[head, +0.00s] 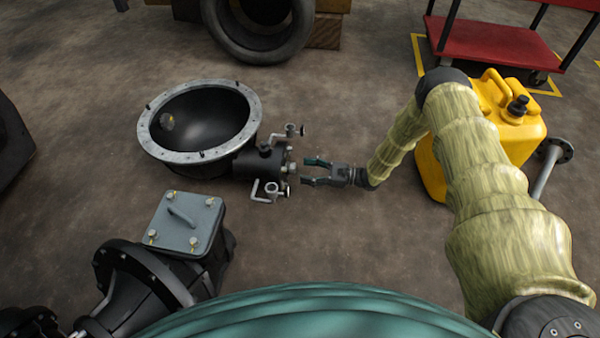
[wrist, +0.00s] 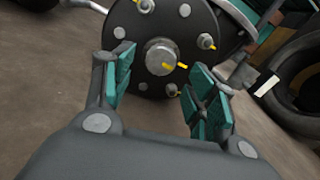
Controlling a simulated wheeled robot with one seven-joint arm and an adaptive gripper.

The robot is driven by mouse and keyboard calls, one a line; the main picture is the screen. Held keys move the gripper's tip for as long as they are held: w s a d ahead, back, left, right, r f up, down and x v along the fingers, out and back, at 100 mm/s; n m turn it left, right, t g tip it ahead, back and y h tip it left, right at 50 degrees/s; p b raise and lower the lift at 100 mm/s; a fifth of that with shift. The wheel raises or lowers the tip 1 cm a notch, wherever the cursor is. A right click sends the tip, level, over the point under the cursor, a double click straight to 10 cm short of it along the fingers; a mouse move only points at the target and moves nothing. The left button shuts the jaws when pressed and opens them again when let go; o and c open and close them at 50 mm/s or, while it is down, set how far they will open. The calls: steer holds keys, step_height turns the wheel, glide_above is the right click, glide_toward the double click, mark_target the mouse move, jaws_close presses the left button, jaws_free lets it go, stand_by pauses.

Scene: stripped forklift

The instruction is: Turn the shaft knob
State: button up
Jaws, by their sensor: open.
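The shaft knob (wrist: 160,57) is a round grey stub with a yellow mark, at the centre of a dark bolted flange (wrist: 190,20) in the wrist view. In the head view the flange end of the dark housing (head: 262,163) faces my gripper, and the knob is too small to make out clearly. My gripper (head: 308,171) is open, with teal pads. In the wrist view its fingers (wrist: 163,75) stand to the left and right of the knob, with nothing held between them. I cannot tell how far the fingertips are from the knob.
A wide metal bowl-shaped housing (head: 160,152) adjoins the flanged part. Bent pipe fittings (head: 268,188) stick out close to my gripper. A yellow canister (head: 432,165) stands at the right near my arm. A tyre (head: 222,40) and a red cart (head: 490,42) are farther back.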

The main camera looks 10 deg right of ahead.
mark_target(293, 168)
steer(key=shift+b+x, duration=0.5)
steer(key=shift+x, duration=1.2)
steer(key=c, duration=1)
